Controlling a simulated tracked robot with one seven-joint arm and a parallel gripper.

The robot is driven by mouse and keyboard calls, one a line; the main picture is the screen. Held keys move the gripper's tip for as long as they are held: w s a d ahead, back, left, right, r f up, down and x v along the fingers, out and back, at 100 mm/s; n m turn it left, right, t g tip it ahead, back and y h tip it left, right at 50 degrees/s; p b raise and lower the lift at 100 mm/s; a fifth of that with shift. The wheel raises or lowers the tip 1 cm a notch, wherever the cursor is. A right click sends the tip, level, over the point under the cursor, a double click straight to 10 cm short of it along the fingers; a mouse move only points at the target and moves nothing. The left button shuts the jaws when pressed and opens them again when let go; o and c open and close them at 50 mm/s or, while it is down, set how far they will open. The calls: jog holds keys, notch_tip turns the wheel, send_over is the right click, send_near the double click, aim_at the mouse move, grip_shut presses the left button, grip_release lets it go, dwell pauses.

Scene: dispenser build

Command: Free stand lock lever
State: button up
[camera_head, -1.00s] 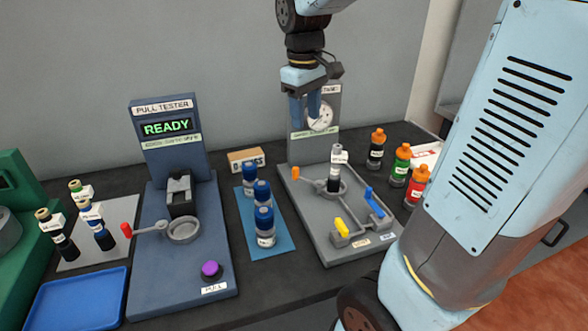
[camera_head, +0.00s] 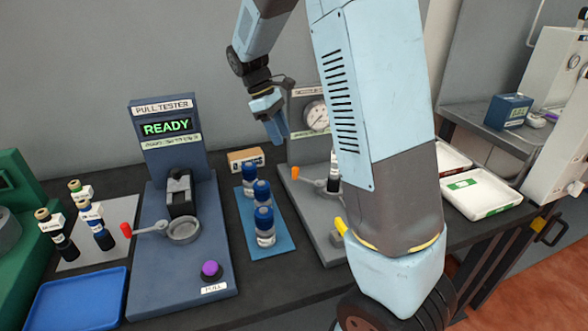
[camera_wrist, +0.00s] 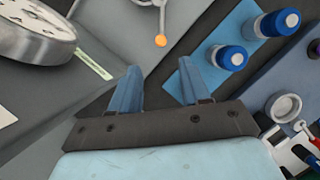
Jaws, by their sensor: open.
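The grey stand (camera_head: 305,220) with a round dial gauge (camera_head: 317,115) is partly hidden behind my arm in the head view. A lever with an orange tip (camera_head: 295,172) is at its left side, its grey arm reaching a ring around a bottle (camera_head: 333,178). In the wrist view the orange tip (camera_wrist: 160,41) lies beyond and between my fingertips. My gripper (camera_head: 278,142) is open and empty, above the stand's back left part, apart from the lever. The fingers also show in the wrist view (camera_wrist: 160,68). A yellow handle (camera_head: 341,227) is partly hidden by my arm.
Blue-capped bottles (camera_head: 264,225) stand on a blue mat (camera_head: 282,245) left of the stand. The pull tester (camera_head: 170,270) stands further left, its screen reading READY. A small labelled box (camera_head: 245,159) is behind the mat. White trays (camera_head: 485,195) are at the right.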

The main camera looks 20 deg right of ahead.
aim_at(295, 167)
jog(key=x, duration=1.2)
jog(key=shift+s, duration=0.1)
grip_shut()
